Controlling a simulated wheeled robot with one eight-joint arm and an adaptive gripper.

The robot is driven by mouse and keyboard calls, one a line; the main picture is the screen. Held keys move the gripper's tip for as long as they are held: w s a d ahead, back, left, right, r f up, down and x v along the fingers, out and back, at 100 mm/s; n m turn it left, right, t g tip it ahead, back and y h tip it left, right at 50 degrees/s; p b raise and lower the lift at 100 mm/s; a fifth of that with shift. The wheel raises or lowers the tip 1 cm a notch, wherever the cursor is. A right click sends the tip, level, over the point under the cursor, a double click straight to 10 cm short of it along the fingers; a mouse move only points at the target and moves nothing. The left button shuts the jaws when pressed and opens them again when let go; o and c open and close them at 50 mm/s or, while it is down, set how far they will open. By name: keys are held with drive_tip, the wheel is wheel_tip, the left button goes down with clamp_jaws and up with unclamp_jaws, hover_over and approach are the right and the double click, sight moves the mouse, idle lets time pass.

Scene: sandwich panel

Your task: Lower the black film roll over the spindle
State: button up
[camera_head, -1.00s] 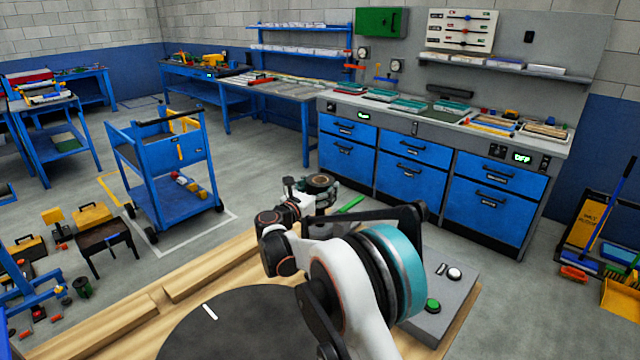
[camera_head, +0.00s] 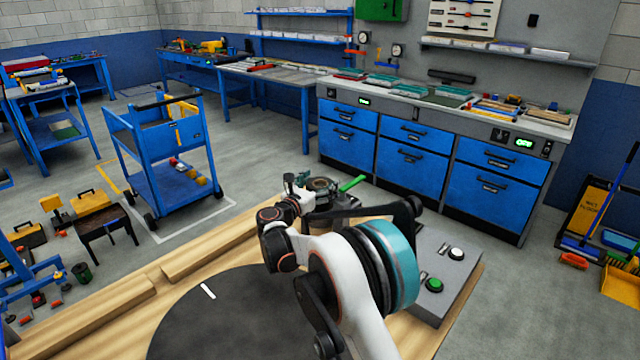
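My gripper (camera_head: 304,184) is small in the picture, beyond the white and teal arm, over the far end of the wooden bench. A dark roll with a brownish ring-shaped top (camera_head: 322,186), which looks like the black film roll, sits right against it and has moved with it, so I take it as held. It looks about upright. The fingertips are too small to see clearly. The spindle cannot be made out; roll and arm hide that spot. I cannot tell whether the roll is around it.
The wooden bench top (camera_head: 205,262) carries a black round disc (camera_head: 225,322) with a white mark. A grey button box (camera_head: 455,275) stands right of the arm. A green bar (camera_head: 352,184) lies just right of the roll. A blue trolley (camera_head: 160,150) stands apart on the floor.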

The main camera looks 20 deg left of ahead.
idle(0.4)
drive_tip(key=s, duration=0.4)
drive_tip(key=s+a, duration=0.1)
drive_tip(key=s, duration=0.3)
drive_tip(key=s+a, duration=0.1)
drive_tip(key=s, duration=0.2)
drive_tip(key=shift+s+a, duration=0.2)
drive_tip(key=shift+s, duration=0.2)
